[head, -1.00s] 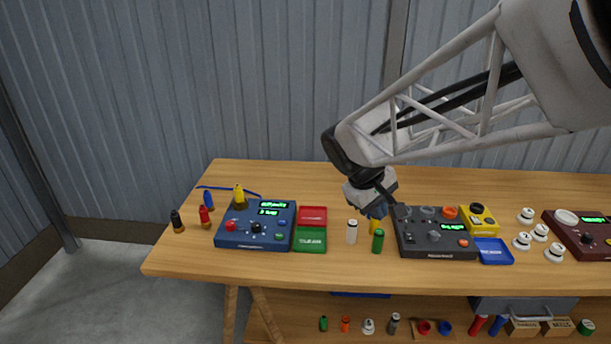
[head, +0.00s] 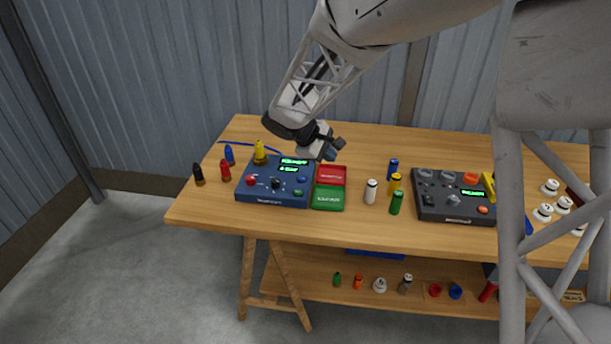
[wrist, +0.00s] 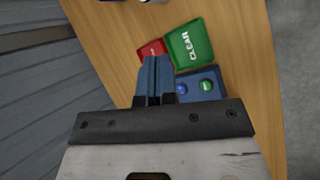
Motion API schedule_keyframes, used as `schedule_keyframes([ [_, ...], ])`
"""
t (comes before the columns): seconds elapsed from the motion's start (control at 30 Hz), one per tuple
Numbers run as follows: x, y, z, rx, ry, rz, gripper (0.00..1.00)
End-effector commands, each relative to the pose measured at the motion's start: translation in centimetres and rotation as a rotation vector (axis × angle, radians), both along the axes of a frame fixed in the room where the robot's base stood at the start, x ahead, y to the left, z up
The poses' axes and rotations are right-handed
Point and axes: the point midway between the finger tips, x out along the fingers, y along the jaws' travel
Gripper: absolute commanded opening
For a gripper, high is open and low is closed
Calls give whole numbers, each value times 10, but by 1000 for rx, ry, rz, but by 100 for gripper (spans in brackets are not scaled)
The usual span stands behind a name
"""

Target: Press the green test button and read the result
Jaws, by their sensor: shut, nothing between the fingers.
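The blue tester box (head: 258,196) stands at the left of the table, with lit green displays, a red button, a black knob and a blue button. The green button (head: 298,193) is at its front right corner, and it also shows in the wrist view (wrist: 207,85) beside the blue button (wrist: 182,88). The display text is too small to read surely. My gripper (head: 334,150) is shut and empty, above the area behind the box's right end and the red tray. In the wrist view its blue fingers (wrist: 157,62) hide part of the box and red tray, apart from the green button.
A red tray (head: 332,175) and a green tray (head: 328,198) marked CLEAR sit right of the box. A yellow cylinder (head: 261,153) stands at its back left. Several coloured cylinders and a dark grey box (head: 430,207) stand further right.

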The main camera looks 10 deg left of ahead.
Motion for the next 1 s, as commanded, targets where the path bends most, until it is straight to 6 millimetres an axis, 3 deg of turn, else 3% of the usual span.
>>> schedule_keyframes([
  [0.2,24,44,-30,-74,12,105,0],
  [0.43,39,79,-52,-131,16,188,0],
  [0.63,44,91,-60,-153,16,218,0],
  [1.0,45,93,-61,-156,17,221,0],
])
